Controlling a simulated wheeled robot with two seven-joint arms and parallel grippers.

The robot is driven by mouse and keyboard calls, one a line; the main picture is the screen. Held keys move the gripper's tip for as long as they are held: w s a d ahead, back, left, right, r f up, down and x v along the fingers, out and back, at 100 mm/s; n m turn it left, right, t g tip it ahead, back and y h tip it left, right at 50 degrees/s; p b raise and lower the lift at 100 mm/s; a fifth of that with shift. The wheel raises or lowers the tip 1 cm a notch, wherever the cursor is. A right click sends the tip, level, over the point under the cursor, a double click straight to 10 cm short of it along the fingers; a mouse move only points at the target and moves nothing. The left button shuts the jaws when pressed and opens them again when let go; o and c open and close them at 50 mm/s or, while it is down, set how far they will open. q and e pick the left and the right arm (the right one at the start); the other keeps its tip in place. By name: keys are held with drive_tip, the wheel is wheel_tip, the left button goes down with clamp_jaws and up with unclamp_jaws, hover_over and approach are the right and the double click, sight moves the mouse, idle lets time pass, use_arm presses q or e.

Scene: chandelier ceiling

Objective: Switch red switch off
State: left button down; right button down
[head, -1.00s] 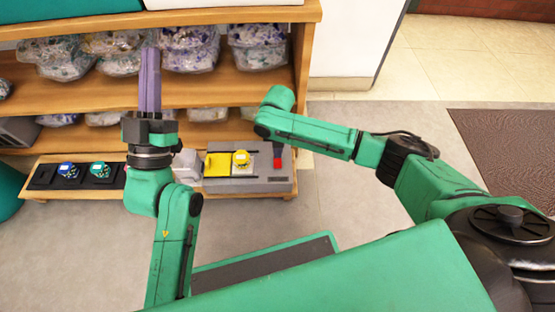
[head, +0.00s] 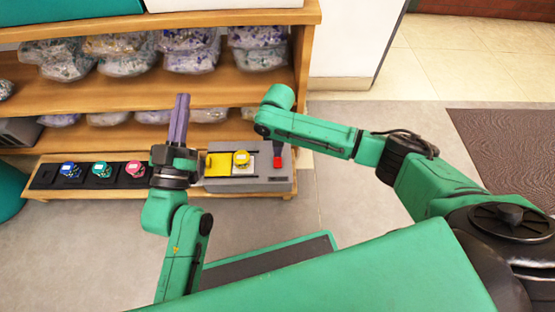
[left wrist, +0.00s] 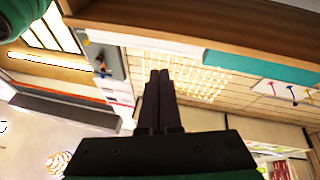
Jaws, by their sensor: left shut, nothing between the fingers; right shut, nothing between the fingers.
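A red switch (head: 278,162), small with a dark part behind it, sits at the right end of a grey box (head: 222,186) on the lowest shelf in the head view. Its on or off position is too small to tell. My left gripper (head: 183,97) is shut and empty, with its long purple-grey fingers together. It is to the left of the switch, apart from it, and looks higher in the picture. The shut fingers also show in the left wrist view (left wrist: 159,73). My right arm reaches in from the right above the switch, but its gripper does not show.
Wooden shelves (head: 215,94) with bagged goods rise behind.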

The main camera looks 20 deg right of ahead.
drive_tip(key=shift+r, duration=0.2)
drive_tip(key=shift+r+p, duration=0.15)
drive_tip(key=shift+p, duration=0.2)
use_arm(q)
drive_tip(key=s+d+f+g, duration=0.1)
drive_tip(key=s+f+g, duration=0.2)
drive_tip(key=f, duration=0.8)
drive_tip(key=shift+f+n+g+y, duration=0.3)
drive_tip(key=shift+f+g+y, duration=0.1)
use_arm(e)
drive_tip(key=shift+r, duration=0.1)
use_arm(q)
drive_tip(key=shift+r, duration=0.15)
